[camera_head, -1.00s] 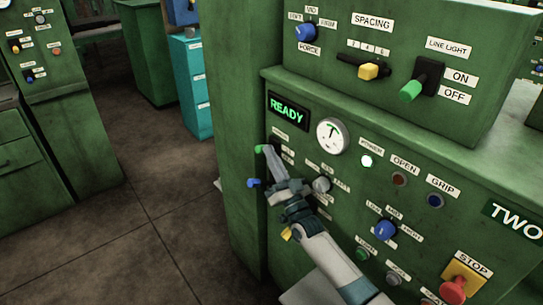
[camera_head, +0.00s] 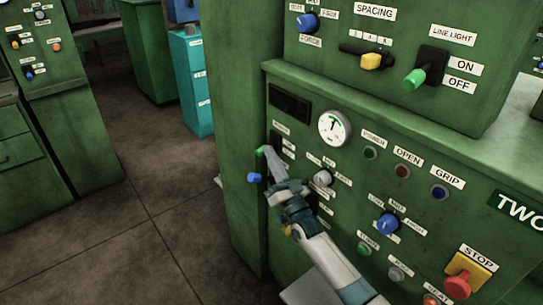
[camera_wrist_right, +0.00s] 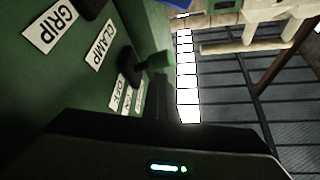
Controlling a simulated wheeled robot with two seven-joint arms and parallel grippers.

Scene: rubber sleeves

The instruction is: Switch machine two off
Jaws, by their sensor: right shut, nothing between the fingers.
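Machine two is the green cabinet with the TWO label (camera_head: 517,208) at the right of the head view. Its display window (camera_head: 289,103) is dark, and the small lamp (camera_head: 370,153) right of the gauge is unlit. My right gripper (camera_head: 268,154) is shut and empty at the panel's left edge, beside a green-tipped switch handle (camera_head: 261,151). The fingers partly cover this switch; I cannot tell whether they touch it. The right wrist view shows a dark switch with a green handle (camera_wrist_right: 155,61) beside small labels, one reading OFF. My left gripper is not in view.
A blue handle (camera_head: 254,178) sticks out just below the fingertips. A red STOP button (camera_head: 463,282), a blue knob (camera_head: 386,223) and a grey knob (camera_head: 322,178) are on the same panel. An upper box carries a green-handled LINE LIGHT switch (camera_head: 415,79). Open floor lies left.

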